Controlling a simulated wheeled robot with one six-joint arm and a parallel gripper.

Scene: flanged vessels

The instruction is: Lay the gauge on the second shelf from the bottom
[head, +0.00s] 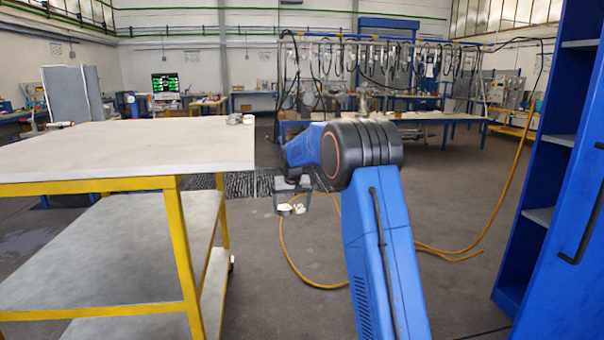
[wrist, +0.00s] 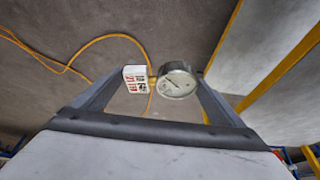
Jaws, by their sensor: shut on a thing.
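The gauge (wrist: 177,81) has a round pale dial in a metal case, with a white block (wrist: 136,79) bearing red and dark print beside it. My gripper (wrist: 163,80) is shut on the gauge, which sits between the fingertips. In the head view my gripper (head: 291,207) hangs over open floor, just right of a yellow-framed table. Small pale parts show at its tips, too small to tell apart. The table has a pale top (head: 120,150), a middle shelf (head: 110,255) and a low shelf (head: 160,325). A blue cabinet (head: 575,200) at the right also has shelves, partly cut off.
Small grey items (head: 241,119) lie on the tabletop's far right corner. A yellow table post (head: 183,255) stands at the shelf's near corner. An orange hose (head: 300,275) lies on the floor. The floor between table and cabinet is otherwise mostly clear.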

